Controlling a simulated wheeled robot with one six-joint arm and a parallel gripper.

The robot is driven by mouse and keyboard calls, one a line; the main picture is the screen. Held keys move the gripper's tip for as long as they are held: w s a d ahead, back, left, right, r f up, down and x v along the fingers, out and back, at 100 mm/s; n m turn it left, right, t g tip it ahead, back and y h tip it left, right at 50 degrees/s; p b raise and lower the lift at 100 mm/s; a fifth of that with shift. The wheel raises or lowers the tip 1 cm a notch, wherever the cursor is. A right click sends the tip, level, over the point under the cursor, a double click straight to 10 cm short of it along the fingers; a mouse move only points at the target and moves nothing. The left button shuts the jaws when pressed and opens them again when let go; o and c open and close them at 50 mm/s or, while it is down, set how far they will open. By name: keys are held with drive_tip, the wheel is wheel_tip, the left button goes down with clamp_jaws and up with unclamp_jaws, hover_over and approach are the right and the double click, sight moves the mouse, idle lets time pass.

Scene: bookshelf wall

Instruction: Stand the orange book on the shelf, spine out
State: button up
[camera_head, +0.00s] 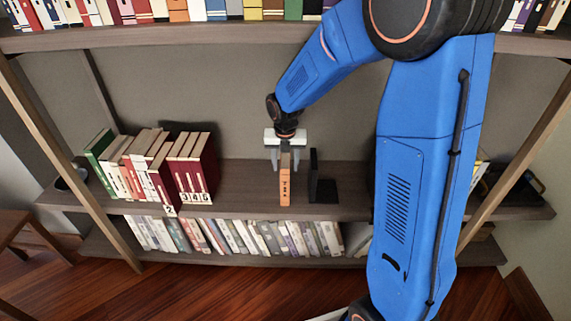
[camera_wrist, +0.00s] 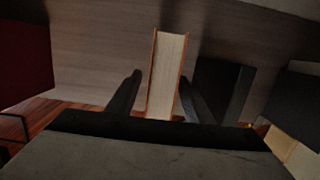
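The orange book (camera_head: 285,188) stands upright on the middle shelf (camera_head: 240,190), with its narrow orange spine with dark marks facing out. In the wrist view its pale page edges and thin orange covers (camera_wrist: 154,75) show from above. My gripper (camera_head: 285,165) is above the book and points down, with one finger on each side of it. In the wrist view the fingers (camera_wrist: 162,88) stand apart from the covers, with a clear gap on the left and a smaller one on the right. The gripper is open.
A black bookend (camera_head: 324,189) stands just right of the book; it also shows in the wrist view (camera_wrist: 222,88). Dark red numbered volumes (camera_head: 205,172) stand to the left, with bare shelf between. Rows of books fill the shelves above and below.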

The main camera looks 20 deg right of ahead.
sight(286, 155)
drive_tip(key=r, duration=0.5)
drive_tip(key=s+r, duration=0.1)
drive_tip(key=r, duration=0.1)
drive_tip(key=shift+a+r, duration=0.2)
drive_tip(key=shift+s, duration=0.1)
drive_tip(key=shift+s+d+r, duration=0.1)
drive_tip(key=shift+r, duration=0.05)
drive_tip(key=s+d+r+m+t, duration=0.1)
drive_tip(key=s+d+r+m, duration=0.1)
drive_tip(key=s+r+m, duration=0.35)
drive_tip(key=s+d+r+m, duration=0.3)
drive_tip(key=s+m, duration=0.6)
drive_tip(key=s+d+m+t, duration=0.2)
drive_tip(key=s+m, duration=1.5)
drive_tip(key=m, duration=0.1)
drive_tip(key=shift+s+r+y, duration=0.3)
